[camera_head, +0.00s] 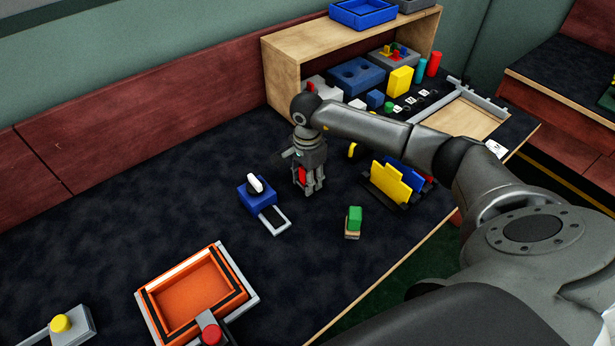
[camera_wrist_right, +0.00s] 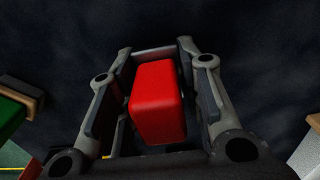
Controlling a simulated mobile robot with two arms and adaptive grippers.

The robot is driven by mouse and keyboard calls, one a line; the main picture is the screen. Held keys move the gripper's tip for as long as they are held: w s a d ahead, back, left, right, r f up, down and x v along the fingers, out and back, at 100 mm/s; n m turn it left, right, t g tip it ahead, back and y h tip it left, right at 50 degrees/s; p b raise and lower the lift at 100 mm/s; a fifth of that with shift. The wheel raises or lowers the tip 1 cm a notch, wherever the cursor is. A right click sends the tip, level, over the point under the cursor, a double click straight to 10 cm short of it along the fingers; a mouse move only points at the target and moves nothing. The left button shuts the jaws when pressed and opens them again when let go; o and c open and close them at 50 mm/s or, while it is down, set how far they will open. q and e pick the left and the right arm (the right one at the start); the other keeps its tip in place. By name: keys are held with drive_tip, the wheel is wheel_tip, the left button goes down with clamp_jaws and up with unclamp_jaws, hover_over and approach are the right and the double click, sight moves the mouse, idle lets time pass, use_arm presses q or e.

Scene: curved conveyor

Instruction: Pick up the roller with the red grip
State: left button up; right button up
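The red grip (camera_wrist_right: 157,102) is a rounded red block in the middle of the right wrist view. The fingers of my right gripper (camera_wrist_right: 155,85) stand on either side of it, with dark gaps visible between grip and fingers. In the head view, the right gripper (camera_head: 309,187) points down at the dark table, with the red grip (camera_head: 302,176) showing between its fingers. The gripper is open around the grip. The rest of the roller is mostly hidden by the gripper, so I cannot make out its roller part. My left gripper is not in view.
A blue block with a white knob (camera_head: 256,189) stands just left of the gripper. A green block (camera_head: 354,217) and yellow and blue plates (camera_head: 391,181) stand to its right. A wooden shelf (camera_head: 283,72) is behind. An orange tray (camera_head: 193,296) lies at the front left.

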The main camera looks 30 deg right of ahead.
drive_tip(key=c, duration=0.4)
drive_tip(key=shift+r, duration=0.1)
drive_tip(key=shift+r, duration=0.5)
wheel_tip(320, 180, up, 2)
drive_tip(key=shift+s+d+r+b, duration=0.1)
drive_tip(key=shift+r+b, duration=0.1)
drive_tip(key=shift+b, duration=0.3)
drive_tip(key=s+d+r+b, duration=0.1)
drive_tip(key=s+r+b, duration=0.1)
drive_tip(key=s+r, duration=0.7)
drive_tip(key=s, duration=0.4)
drive_tip(key=shift+s+d+r, duration=0.25)
drive_tip(key=shift+s, duration=0.1)
